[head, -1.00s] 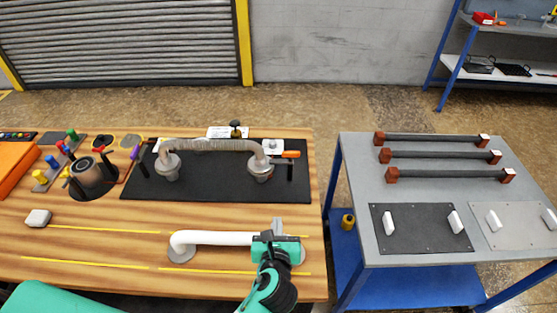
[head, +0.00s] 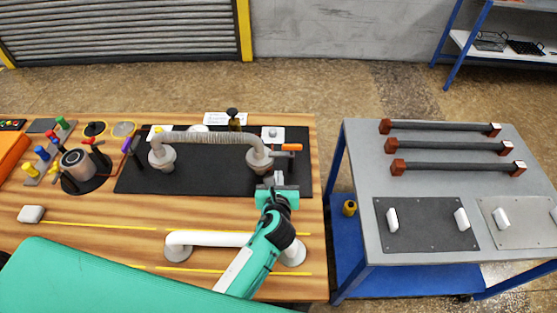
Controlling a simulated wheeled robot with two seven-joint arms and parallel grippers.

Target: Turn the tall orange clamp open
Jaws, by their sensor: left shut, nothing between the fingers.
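The tall clamp with the orange handle (head: 291,147) stands at the right end of the black mat (head: 210,180). Its handle points to the right, beside the right flange of the ribbed grey hose (head: 210,138). My left gripper (head: 279,177) is shut and empty. It is over the mat's right front edge, just in front of the clamp in the picture and apart from the orange handle. The gripper partly covers the area below the clamp. My right gripper is not in view.
A white pipe (head: 215,239) lies in front, partly behind my left arm. A black-knobbed part (head: 233,117) stands behind the hose. Small colored-handle clamps surround a round port (head: 77,163) at left. A grey table (head: 360,180) with dark bars stands to the right.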

